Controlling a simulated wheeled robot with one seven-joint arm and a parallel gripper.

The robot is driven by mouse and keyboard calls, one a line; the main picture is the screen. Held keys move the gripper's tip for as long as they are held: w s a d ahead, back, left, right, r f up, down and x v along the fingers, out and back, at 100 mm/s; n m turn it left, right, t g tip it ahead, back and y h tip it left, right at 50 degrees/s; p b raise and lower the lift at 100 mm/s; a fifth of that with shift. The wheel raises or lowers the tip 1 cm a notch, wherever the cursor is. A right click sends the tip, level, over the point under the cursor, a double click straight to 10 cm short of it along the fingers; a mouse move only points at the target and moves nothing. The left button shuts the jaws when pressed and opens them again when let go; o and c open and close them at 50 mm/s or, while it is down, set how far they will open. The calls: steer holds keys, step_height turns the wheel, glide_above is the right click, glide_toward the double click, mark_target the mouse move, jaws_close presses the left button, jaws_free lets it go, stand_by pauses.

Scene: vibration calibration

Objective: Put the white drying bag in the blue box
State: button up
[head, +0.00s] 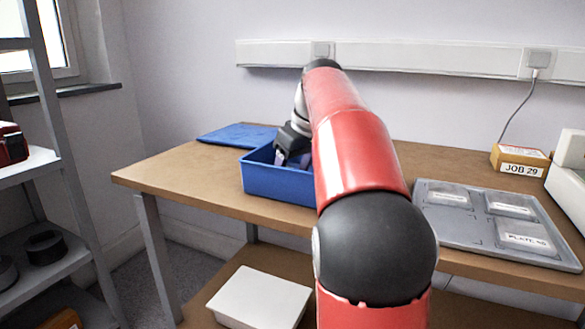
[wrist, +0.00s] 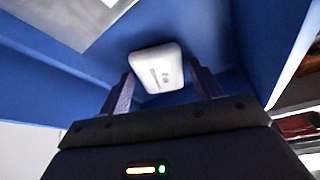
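The blue box (head: 278,186) stands on the wooden table, partly hidden behind my arm. My gripper (head: 282,158) points down into it. In the wrist view the blue walls (wrist: 35,55) surround my gripper (wrist: 160,85). The white drying bag (wrist: 157,68), a small pale packet with dark print, lies inside the box at the fingertips. The two fingers stand apart on either side of it, with blue showing between finger and bag. I see no clear grip on it. The bag is not visible in the head view.
A blue mat (head: 238,135) lies behind the box. A grey tray (head: 470,238) with clear-lidded compartments is on the right, near a JOB 29 box (head: 519,160). A white container (head: 260,298) sits on the lower shelf. Shelving (head: 28,165) stands at left.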

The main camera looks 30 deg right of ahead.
steer(key=shift+o, duration=0.5)
steer(key=shift+r, duration=0.1)
steer(key=shift+r, duration=0.25)
steer(key=p+v, duration=0.3)
steer(key=v, duration=0.8)
steer(key=shift+s+r+p, duration=0.25)
steer(key=shift+p, duration=0.15)
